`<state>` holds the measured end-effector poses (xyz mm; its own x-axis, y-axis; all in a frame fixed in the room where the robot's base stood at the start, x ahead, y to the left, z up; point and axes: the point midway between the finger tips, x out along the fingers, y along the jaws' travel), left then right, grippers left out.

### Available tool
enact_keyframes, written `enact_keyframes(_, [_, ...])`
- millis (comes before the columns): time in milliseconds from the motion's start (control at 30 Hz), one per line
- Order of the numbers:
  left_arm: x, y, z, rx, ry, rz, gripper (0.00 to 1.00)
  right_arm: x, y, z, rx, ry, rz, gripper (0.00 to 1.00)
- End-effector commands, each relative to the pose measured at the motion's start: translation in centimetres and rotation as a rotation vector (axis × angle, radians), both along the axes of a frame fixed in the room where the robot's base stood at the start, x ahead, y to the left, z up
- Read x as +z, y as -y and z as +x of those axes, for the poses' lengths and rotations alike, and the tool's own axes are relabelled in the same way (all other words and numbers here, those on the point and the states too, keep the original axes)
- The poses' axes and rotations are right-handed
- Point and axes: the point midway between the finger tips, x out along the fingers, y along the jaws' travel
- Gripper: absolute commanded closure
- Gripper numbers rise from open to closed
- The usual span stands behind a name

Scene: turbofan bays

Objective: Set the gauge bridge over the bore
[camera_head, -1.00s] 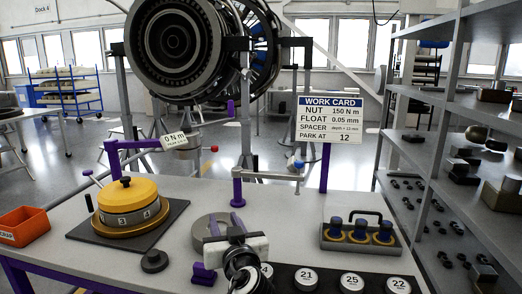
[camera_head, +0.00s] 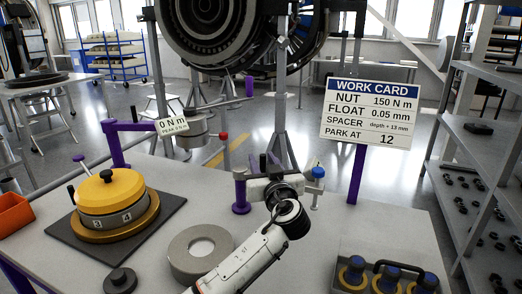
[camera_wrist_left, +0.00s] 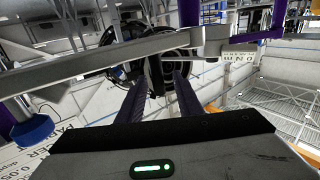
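The likely gauge bridge, a slim grey bar with a blue knob (camera_head: 319,172), is at a purple post (camera_head: 241,192) on the table. The bar (camera_wrist_left: 110,62) crosses the left wrist view in front of my fingers, with the blue knob at lower left. My left gripper (camera_head: 269,162) is at the bar and hides part of it in the head view. In the wrist view its dark fingers (camera_wrist_left: 158,82) stand apart. Contact with the bar is unclear. A grey ring (camera_head: 216,236) with a round hole, possibly the bore, lies flat nearby. My right gripper is not in view.
A yellow-topped drum (camera_head: 107,186) stands on a dark mat (camera_head: 165,215) at left. A black knob (camera_head: 120,279) lies in front. A work card (camera_head: 369,112) stands right, behind a tray of blue-topped pieces (camera_head: 430,272). The engine (camera_head: 215,35) hangs beyond the table.

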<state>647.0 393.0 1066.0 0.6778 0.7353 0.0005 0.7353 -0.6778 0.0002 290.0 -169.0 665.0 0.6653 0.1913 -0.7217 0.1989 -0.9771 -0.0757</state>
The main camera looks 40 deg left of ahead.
Motion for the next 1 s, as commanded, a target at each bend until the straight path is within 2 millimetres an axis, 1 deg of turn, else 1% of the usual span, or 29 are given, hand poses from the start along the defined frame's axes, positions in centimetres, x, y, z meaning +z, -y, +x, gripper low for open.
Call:
enact_keyframes(33, [0.3,-0.8,0.7,0.002,-0.002,0.004,0.68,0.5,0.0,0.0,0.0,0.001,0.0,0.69])
enact_keyframes(100, [0.2,-1.6,1.4,0.002,-0.002,0.003,0.68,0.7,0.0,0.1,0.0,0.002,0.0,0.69])
enact_keyframes(200, [0.1,-2.4,2.3,0.0,-0.001,0.001,0.68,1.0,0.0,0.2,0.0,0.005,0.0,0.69])
enact_keyframes(300, [0.1,-3.0,2.8,0.0,-0.001,0.001,0.68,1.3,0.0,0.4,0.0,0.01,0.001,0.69])
enact_keyframes(633, [0.0,-3.3,3.1,-0.002,-0.001,0.001,0.68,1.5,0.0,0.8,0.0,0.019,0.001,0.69])
enact_keyframes(667, [0.0,-3.3,3.1,-0.002,-0.001,0.0,0.71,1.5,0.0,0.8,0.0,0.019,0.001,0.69])
enact_keyframes(700, [0.0,-3.3,3.1,-0.001,-0.001,0.0,0.78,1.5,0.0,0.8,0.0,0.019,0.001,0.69])
enact_keyframes(833, [-0.1,-3.3,3.1,-0.001,-0.001,0.0,1.0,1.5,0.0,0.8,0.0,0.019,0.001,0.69])
enact_keyframes(1000, [-0.1,-3.3,3.1,-0.001,-0.001,0.0,1.0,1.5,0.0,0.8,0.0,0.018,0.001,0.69])
